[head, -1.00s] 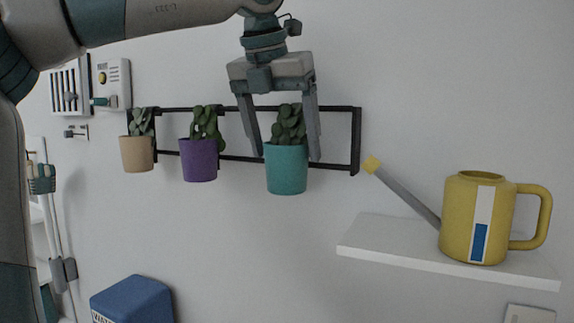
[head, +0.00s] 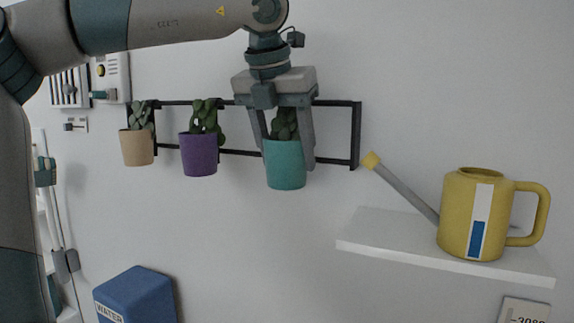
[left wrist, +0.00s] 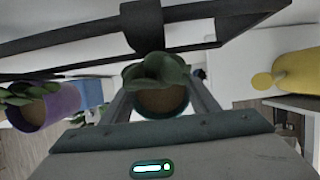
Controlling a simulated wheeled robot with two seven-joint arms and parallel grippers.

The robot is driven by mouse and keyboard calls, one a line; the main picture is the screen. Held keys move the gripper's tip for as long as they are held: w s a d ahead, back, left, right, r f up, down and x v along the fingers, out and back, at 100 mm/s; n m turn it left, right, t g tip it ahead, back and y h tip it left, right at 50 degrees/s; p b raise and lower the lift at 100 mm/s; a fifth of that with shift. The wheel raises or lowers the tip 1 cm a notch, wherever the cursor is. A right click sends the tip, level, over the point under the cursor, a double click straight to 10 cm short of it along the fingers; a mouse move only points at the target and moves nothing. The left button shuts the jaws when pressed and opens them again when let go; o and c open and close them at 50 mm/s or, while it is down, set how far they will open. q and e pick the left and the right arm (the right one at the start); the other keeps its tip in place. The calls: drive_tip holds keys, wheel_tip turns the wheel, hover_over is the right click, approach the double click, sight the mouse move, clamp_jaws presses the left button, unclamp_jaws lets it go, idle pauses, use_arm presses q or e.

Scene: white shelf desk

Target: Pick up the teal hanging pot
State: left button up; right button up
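The teal hanging pot (head: 285,165) with a green plant hangs at the right part of a black wall rack (head: 240,153). My left gripper (head: 289,160) points down over it, with one finger at each side of the pot's upper part. The fingers look open around the pot; a small gap shows at the right finger, and contact at the left is unclear. In the left wrist view the pot (left wrist: 160,103) and its plant lie between the two fingers. My right gripper is not in view.
A purple pot (head: 199,157) and a tan pot (head: 137,149) hang to the left on the rack. A yellow watering can (head: 478,215) stands on a white shelf (head: 440,252) at the right. A blue box (head: 137,294) labelled WATER sits below left.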

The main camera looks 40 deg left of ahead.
use_arm(q)
drive_tip(key=shift+c, duration=0.6)
drive_tip(key=shift+r, duration=0.15)
drive_tip(key=shift+r+p, duration=0.45)
drive_tip(key=shift+r, duration=0.05)
wheel_tip(320, 180, up, 3)
drive_tip(key=shift+r+p, duration=0.2)
drive_tip(key=shift+p, duration=0.95)
drive_tip(key=s+d+r+p, duration=0.3)
drive_tip(key=d+r, duration=0.3)
drive_tip(key=d, duration=0.4)
drive_tip(key=shift+s+d+r, duration=0.15)
drive_tip(key=shift+s+d, duration=0.25)
drive_tip(key=shift+s, duration=0.1)
drive_tip(key=shift+d, duration=0.15)
